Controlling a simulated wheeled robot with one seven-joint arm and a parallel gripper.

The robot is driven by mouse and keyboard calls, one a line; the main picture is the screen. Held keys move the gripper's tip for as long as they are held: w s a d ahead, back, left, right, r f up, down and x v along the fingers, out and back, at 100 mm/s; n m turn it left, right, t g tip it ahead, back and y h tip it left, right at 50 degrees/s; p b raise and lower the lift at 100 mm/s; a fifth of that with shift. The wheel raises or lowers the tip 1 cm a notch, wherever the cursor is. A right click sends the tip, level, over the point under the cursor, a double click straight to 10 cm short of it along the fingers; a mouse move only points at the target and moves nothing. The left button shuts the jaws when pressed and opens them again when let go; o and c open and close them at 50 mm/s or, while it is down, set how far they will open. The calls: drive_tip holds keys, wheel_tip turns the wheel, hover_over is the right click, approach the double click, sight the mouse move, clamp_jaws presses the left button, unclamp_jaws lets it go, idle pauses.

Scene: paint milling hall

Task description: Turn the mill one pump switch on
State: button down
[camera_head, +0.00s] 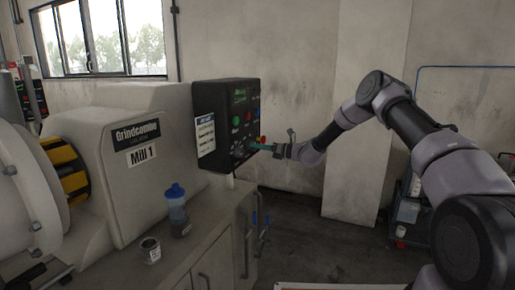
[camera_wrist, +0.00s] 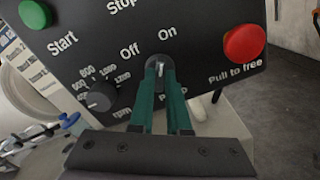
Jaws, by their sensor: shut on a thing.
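The control box (camera_head: 213,92) of Mill 1 stands in the middle of the head view. The pump switch (camera_wrist: 160,67) is a small grey knob below the "Off" and "On" labels in the wrist view. My gripper (camera_wrist: 162,72) has green fingers, shut on this knob from below in the picture. It also shows in the head view (camera_head: 254,146), reaching the box's face from the right. The knob's white mark shows between the fingertips, but I cannot tell for sure which label it points to. The fingers hide part of the lettering below it.
A green Start button (camera_wrist: 35,14), a black rpm dial (camera_wrist: 101,96) and a red pull-to-free button (camera_wrist: 244,43) surround the switch. A blue-capped bottle (camera_head: 176,208) and a small can (camera_head: 150,250) stand on the cabinet.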

idle(0.4)
drive_tip(key=c, duration=0.9)
unclamp_jaws()
drive_tip(key=shift+d, duration=0.15)
drive_tip(key=v, duration=1)
drive_tip(key=shift+s+d, duration=0.15)
drive_tip(key=shift+d, duration=0.15)
